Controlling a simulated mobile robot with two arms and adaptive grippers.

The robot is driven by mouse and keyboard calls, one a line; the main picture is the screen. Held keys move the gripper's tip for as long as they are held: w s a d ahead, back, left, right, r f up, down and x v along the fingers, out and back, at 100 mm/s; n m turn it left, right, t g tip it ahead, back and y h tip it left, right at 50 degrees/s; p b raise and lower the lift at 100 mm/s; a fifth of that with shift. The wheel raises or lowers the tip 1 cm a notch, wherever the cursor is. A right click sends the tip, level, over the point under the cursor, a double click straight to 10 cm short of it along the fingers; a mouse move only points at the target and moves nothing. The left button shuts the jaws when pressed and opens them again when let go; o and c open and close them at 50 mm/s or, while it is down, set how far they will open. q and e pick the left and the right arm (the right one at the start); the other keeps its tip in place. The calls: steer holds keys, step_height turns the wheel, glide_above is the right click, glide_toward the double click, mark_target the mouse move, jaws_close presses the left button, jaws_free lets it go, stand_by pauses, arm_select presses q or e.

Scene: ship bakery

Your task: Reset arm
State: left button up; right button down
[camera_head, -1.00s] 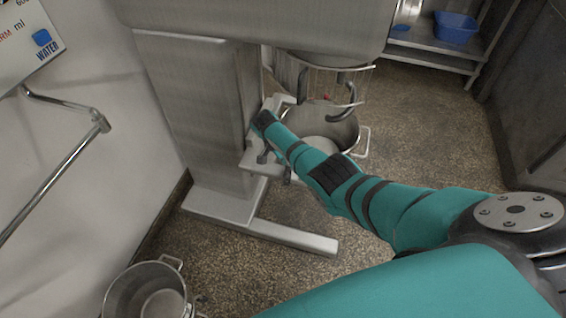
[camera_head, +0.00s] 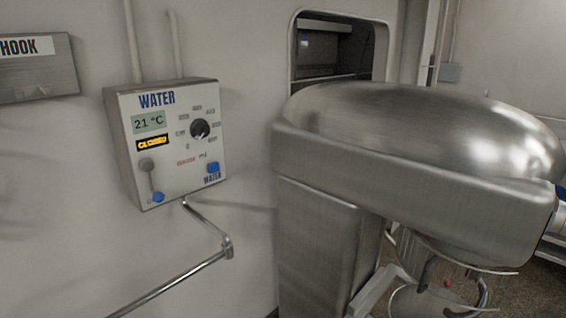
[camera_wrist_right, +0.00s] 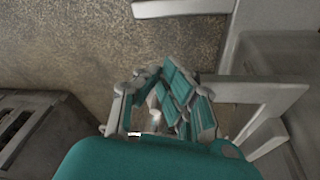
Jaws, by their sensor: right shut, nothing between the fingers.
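My right gripper (camera_wrist_right: 165,97) shows in the right wrist view, teal with grey edges. Its fingers are drawn together with nothing visible held between them. Below it in that view is speckled floor, with pale metal parts beside it at the right. I cannot tell whether it touches them. Neither of my grippers shows in the head view. My left gripper is not in view.
The large steel mixer (camera_head: 400,165) fills the right of the head view, with a hook and wire guard below its head. A water panel (camera_head: 172,140) reading 21 °C and CLOSED hangs on the wall. A pipe (camera_head: 185,278) sticks out below it.

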steer(key=s+a+f+n, duration=0.2)
steer(key=s+f+n, duration=0.2)
steer(key=s+f, duration=0.65)
steer(key=s+a+f+n+y, duration=0.1)
steer(key=s+a+f+n, duration=0.1)
steer(key=s, duration=1)
steer(key=s+a+f+n+y, duration=0.1)
steer(key=s+f+n, duration=0.4)
steer(key=s, duration=0.7)
steer(key=s+a+f+n+y, duration=0.1)
steer(key=s+a+f+n, duration=0.2)
steer(key=s, duration=0.9)
steer(key=shift+f+n+t, duration=0.3)
steer(key=shift+f+n, duration=0.35)
steer(key=shift+n, duration=0.55)
steer(key=shift+a, duration=0.1)
